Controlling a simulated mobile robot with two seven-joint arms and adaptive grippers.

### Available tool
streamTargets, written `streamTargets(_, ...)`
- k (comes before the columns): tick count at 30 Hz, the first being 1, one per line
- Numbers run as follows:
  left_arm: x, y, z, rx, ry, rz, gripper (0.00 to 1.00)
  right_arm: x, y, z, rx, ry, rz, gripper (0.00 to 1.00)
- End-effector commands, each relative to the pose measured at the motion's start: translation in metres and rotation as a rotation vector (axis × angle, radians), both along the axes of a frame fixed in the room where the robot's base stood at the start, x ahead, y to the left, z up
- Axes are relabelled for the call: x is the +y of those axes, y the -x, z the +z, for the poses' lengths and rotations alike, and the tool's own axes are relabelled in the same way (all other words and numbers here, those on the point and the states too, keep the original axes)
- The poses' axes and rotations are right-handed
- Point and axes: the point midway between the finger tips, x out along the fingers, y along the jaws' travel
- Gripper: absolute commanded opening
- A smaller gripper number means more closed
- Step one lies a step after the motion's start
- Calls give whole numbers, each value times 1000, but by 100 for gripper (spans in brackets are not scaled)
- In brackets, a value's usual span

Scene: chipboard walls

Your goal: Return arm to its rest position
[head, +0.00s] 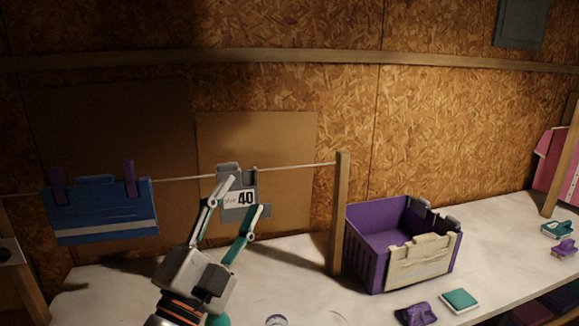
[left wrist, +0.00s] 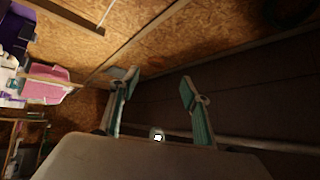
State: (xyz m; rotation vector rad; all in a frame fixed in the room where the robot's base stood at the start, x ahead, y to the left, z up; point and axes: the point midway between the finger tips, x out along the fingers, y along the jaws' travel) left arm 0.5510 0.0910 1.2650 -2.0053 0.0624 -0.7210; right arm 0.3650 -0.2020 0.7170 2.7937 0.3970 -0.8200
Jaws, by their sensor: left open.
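My left gripper (head: 246,194) is in the lower left middle of the head view, its two fingers spread and pointing up. Nothing shows held between them. In the left wrist view, the open fingers (left wrist: 155,85) stand apart with dark wall beyond. A grey piece with a white "40" label (head: 240,198) shows at the line behind the fingers in the head view. The fingers partly cover it, and I cannot tell whether they touch it. My right gripper is not in view.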

Motion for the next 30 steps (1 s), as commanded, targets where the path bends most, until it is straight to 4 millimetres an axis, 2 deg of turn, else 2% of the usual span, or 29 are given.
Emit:
streamTargets(1, 21, -7, -30, 98, 29, 54, 47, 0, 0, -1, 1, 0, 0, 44)
streamTargets(4, 60, -13, -88, 277, 69, 157, 47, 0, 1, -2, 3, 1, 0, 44)
streamTargets(8, 107, -4, -161, 491, 105, 282, 47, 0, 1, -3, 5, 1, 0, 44)
streamTargets(11, 139, 13, -212, 641, 120, 371, 47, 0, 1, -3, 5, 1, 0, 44)
streamTargets(15, 182, 51, -281, 849, 129, 495, 47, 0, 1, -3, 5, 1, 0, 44)
streamTargets(18, 207, 83, -320, 975, 127, 574, 47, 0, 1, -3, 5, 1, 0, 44)
streamTargets(21, 226, 111, -348, 1073, 123, 634, 47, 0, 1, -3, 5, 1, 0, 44)
streamTargets(24, 241, 137, -369, 1153, 113, 684, 47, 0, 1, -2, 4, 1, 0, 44)
streamTargets(30, 264, 183, -399, 1283, 94, 766, 47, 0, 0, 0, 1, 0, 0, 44)
